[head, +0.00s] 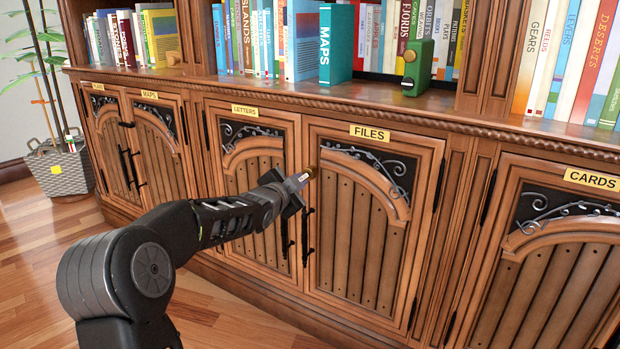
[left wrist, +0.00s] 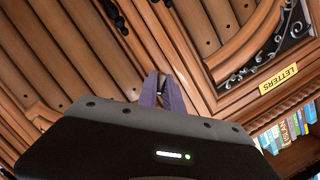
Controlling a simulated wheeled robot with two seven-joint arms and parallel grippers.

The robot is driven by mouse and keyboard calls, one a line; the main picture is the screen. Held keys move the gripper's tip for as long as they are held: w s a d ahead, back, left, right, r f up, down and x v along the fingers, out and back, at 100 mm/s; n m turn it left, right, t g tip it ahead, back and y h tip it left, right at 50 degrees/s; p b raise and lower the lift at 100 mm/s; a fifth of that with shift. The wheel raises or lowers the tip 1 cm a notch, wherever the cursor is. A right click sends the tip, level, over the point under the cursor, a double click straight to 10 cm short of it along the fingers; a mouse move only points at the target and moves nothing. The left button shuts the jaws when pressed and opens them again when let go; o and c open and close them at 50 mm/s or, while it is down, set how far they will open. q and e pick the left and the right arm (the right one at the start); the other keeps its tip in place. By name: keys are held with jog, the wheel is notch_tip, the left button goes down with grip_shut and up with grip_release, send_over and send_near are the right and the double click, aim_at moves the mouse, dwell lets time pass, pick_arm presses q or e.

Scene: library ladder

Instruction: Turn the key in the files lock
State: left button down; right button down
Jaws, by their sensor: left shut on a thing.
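The FILES door (head: 363,240) is shut, with its yellow FILES label (head: 370,132) above it. My left gripper (head: 303,178) is at the upper left edge of this door. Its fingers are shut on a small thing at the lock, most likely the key. A small brass part (head: 312,171) shows just past the fingertips; I cannot tell whether it is lock or key. In the left wrist view, the purple-grey fingers (left wrist: 161,88) stand close together against the door's wood and hide most of what they hold. The key's angle cannot be told. My right gripper is not in view.
Black pull handles (head: 308,238) hang just below the gripper. The LETTERS door (head: 258,190) is shut at the left, and the CARDS door (head: 560,260) at the right. A green box-like object (head: 418,68) and books stand on the shelf above. A basket (head: 62,172) stands far left.

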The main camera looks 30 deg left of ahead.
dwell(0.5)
pick_arm(q)
jog(key=shift+d+m, duration=0.1)
jog(key=shift+m, duration=0.7)
jog(key=shift+m+y, duration=0.3)
jog(key=shift+m, duration=0.2)
jog(key=shift+m+t, duration=0.5)
jog(key=shift+m, duration=0.4)
jog(key=shift+a+m+y, duration=0.2)
jog(key=shift+m+y, duration=0.2)
